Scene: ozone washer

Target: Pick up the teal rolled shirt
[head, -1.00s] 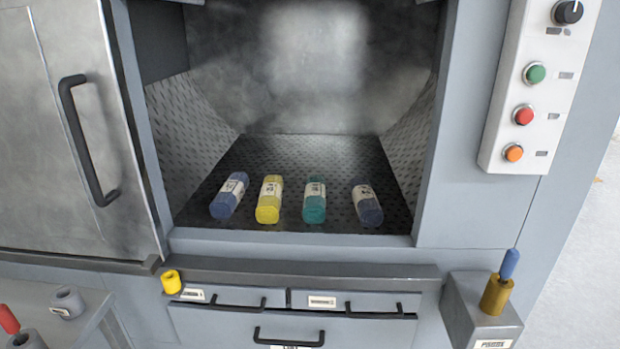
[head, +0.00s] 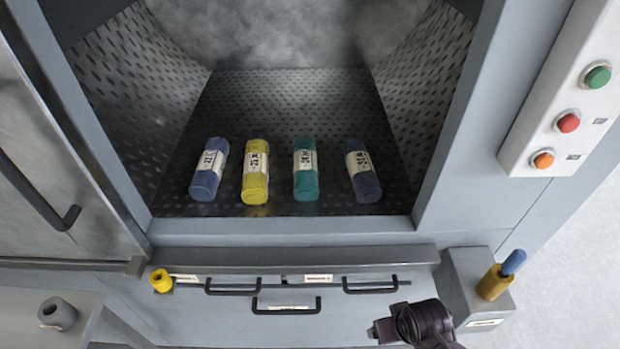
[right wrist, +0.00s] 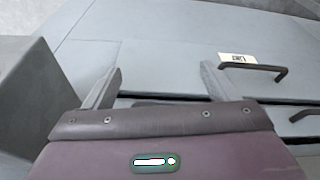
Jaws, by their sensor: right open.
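The teal rolled shirt (head: 306,170) lies on the perforated floor of the open washer chamber, with a white label band around it. It is third from the left in a row of rolls. A yellow roll (head: 256,172) is to its left and a dark blue roll (head: 363,178) to its right. My right gripper shows in the right wrist view (right wrist: 158,85), open and empty, its two fingers apart in front of grey panels. In the head view my right arm is at the bottom right, below and outside the chamber. My left gripper is not in view.
Another blue roll (head: 209,170) lies at the left of the row. The chamber's front sill (head: 290,228) and a ledge with drawer handles (head: 290,306) stand below the opening. A yellow holder with a blue stick (head: 495,282) is at the right.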

